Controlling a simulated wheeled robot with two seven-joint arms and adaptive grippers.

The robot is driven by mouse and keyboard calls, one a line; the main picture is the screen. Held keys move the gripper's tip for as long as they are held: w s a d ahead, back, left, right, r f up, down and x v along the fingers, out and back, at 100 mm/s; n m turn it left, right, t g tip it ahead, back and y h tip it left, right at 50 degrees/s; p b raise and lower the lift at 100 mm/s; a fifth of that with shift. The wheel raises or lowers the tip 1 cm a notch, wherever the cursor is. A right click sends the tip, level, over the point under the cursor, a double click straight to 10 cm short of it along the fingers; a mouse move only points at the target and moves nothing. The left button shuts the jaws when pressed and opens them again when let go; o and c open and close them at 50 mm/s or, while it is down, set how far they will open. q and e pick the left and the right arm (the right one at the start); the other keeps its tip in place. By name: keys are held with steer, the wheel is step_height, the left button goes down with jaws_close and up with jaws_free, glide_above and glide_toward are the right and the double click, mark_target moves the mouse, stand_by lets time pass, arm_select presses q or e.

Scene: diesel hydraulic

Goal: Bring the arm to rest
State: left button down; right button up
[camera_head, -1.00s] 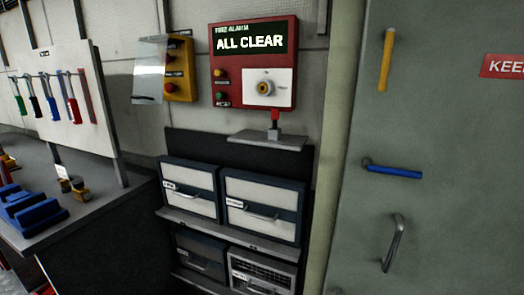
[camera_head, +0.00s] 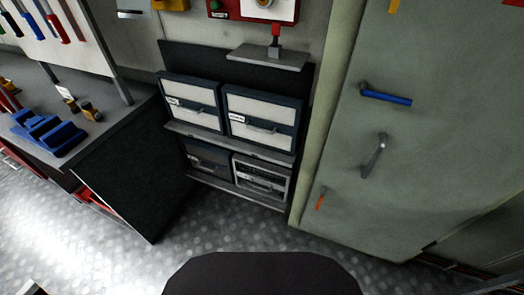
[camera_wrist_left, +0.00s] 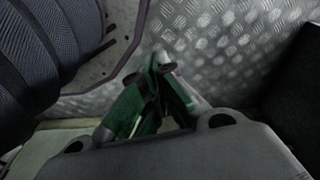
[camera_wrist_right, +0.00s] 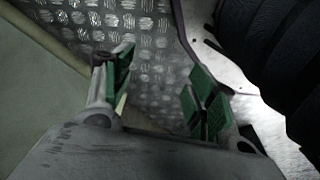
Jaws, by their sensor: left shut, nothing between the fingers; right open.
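My left gripper (camera_wrist_left: 153,95) shows in the left wrist view with its green-padded fingers together and nothing between them, above the metal tread-plate floor. My right gripper (camera_wrist_right: 158,95) shows in the right wrist view with its green-padded fingers spread apart and empty, also over the tread-plate floor. Neither gripper shows in the head view.
In the head view, a grey door (camera_head: 430,130) with a blue handle (camera_head: 386,97) stands right. Drawers (camera_head: 262,118) sit on a shelf rack at centre, below a small shelf (camera_head: 268,58). The floor (camera_head: 130,260) is clear.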

arm_select(q)
steer(key=s+a+r+p, duration=0.1)
steer(key=s+a+p, duration=0.1)
steer(key=s+p, duration=0.5)
steer(key=s+a+r+g+p, duration=0.1)
steer(key=s+a+p, duration=0.2)
steer(key=s+p, duration=0.4)
steer(key=s, duration=0.2)
steer(key=shift+s+a+r+y+p, duration=0.25)
steer(key=shift+s+y+p, duration=0.05)
steer(key=shift+p, duration=0.1)
arm_select(e)
steer(key=s+d+r, duration=0.1)
steer(key=s+d, duration=0.1)
steer(key=s, duration=0.6)
steer(key=s+d+r+g, duration=0.1)
steer(key=s+d, duration=0.2)
steer(key=s, duration=0.5)
steer(key=shift+s+d+r+h, duration=0.25)
steer(key=shift+s+h, duration=0.05)
arm_select(q)
steer(key=c, duration=2.2)
jaws_free()
